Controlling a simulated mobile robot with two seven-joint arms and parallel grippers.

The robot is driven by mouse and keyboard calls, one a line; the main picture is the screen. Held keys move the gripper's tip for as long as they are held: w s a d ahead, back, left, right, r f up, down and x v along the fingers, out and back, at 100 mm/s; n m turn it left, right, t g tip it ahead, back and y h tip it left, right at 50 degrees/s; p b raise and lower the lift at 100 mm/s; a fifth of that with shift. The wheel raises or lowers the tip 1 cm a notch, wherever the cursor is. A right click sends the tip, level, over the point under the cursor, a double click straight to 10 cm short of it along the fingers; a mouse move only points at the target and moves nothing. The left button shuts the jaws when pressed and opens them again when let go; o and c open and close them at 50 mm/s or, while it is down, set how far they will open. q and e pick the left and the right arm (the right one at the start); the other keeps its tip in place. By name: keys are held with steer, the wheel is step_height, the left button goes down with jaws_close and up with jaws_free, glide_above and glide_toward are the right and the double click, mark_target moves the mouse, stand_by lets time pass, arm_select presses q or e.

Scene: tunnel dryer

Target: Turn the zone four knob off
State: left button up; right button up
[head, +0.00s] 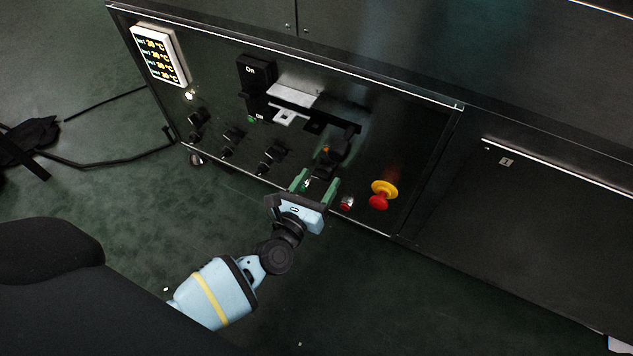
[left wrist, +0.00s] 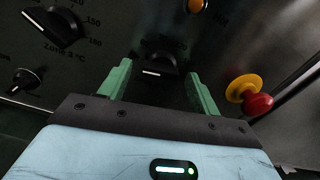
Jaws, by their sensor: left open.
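The zone four knob (left wrist: 155,66) is a black dial with a white pointer line on the dark panel. In the left wrist view it sits between the two green fingers of my left gripper (left wrist: 159,76). Its scale and label are mostly hidden, so I cannot read its setting. In the head view the knob (head: 322,171) is partly covered by my left gripper (head: 315,184), which is open and comes at the panel from below. The fingers stand on either side of the knob; I cannot tell whether they touch it. My right gripper is not in view.
Several similar knobs (head: 272,156) run leftward along the panel. A red emergency button on a yellow collar (head: 383,193) stands close to the right, with a small red button (head: 347,203) nearer. A temperature display (head: 160,54) is at upper left. Open floor lies in front.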

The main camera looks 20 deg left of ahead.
arm_select(q)
steer(key=shift+s, duration=0.1)
steer(key=s+p, duration=0.2)
steer(key=s, duration=0.5)
steer(key=shift+s, duration=0.3)
steer(key=shift+a, duration=0.1)
